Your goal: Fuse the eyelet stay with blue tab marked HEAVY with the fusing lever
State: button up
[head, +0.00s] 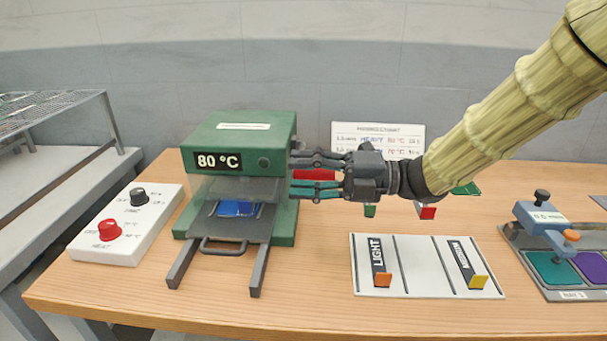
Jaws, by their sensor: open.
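The green press (241,135) stands left of centre and its display reads 80 °C. A blue piece (236,209) lies inside on its dark tray (236,228), behind a clear guard. Any marking on the piece is not readable. A red bar (315,174), seemingly the fusing lever's grip, is at the press's right side. My gripper (304,175) is open, with one finger above and one below the red bar in this view. I cannot tell whether the fingers touch it.
A white control box (126,226) with red and black knobs stands left of the press. A white board (425,264) holds stays marked LIGHT (377,262) and MEDIUM (466,262). A chart (377,133) stands behind my gripper. A blue-grey clamp device (545,228) is at right.

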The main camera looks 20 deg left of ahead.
jog(key=v, duration=1.2)
